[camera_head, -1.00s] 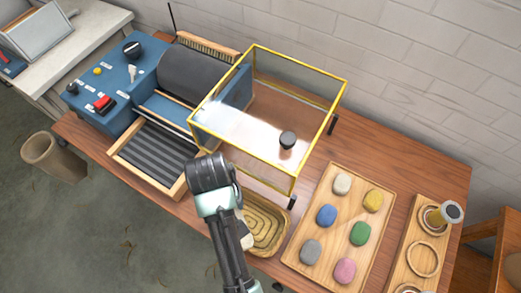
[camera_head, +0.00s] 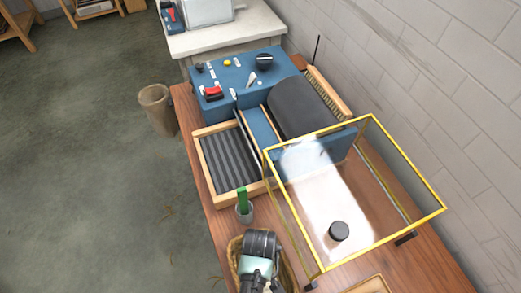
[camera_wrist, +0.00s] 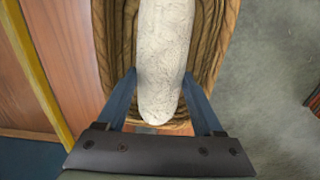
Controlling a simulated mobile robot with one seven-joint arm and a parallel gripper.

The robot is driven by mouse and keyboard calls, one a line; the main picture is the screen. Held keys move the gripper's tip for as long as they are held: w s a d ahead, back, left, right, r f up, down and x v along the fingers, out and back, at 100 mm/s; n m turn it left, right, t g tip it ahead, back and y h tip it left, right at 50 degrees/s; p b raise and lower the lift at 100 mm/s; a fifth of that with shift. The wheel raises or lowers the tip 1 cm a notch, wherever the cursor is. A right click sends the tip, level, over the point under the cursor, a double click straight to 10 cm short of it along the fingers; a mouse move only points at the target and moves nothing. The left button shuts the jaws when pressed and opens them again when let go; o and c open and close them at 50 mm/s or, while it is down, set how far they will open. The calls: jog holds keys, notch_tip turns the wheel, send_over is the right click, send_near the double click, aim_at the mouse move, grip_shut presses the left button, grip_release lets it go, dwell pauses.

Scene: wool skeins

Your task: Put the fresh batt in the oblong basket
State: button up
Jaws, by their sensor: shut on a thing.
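The fresh batt is a long, cream-white, rounded roll (camera_wrist: 165,50) in the wrist view. My gripper (camera_wrist: 160,78) has its two blue fingers shut on the batt's sides near its lower end. The oblong basket (camera_wrist: 215,45) is brown, with a ribbed wall, and surrounds the batt in the wrist view. I cannot tell whether the batt touches the basket floor. In the head view my gripper (camera_head: 261,262) is over the basket (camera_head: 235,248), hiding most of it and the batt.
A yellow-framed clear case (camera_head: 405,165) with a black knob (camera_head: 339,231) stands close right of the basket. A small cup with a green item (camera_head: 243,203) stands just behind it. A blue drum machine (camera_head: 240,75) and a slatted tray (camera_head: 228,160) are farther back.

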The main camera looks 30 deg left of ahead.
jog(key=shift+f, duration=0.95)
jog(key=shift+f, duration=0.15)
jog(key=o, duration=1.3)
notch_tip(320, 180, up, 12)
jog(key=shift+r+p, duration=0.15)
jog(key=shift+p, duration=0.15)
